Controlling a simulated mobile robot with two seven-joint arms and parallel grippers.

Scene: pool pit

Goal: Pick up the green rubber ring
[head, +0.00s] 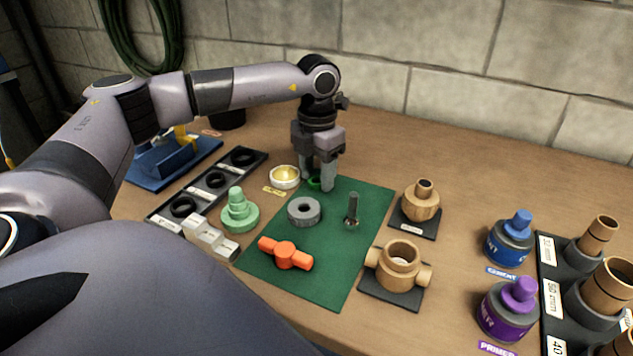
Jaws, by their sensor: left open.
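The green rubber ring (314,183) lies at the back left edge of the dark green mat (335,270), partly hidden by my left gripper. My left gripper (318,183) points straight down over the ring, with its fingers apart on either side of it or very close to it. I cannot tell whether the fingers touch the ring. My right gripper does not show.
On the mat are a grey ring (304,211), a bolt (352,211) and an orange handle (286,254). A black tray (214,181) with black rings lies left. Wooden fittings (398,265) stand right.

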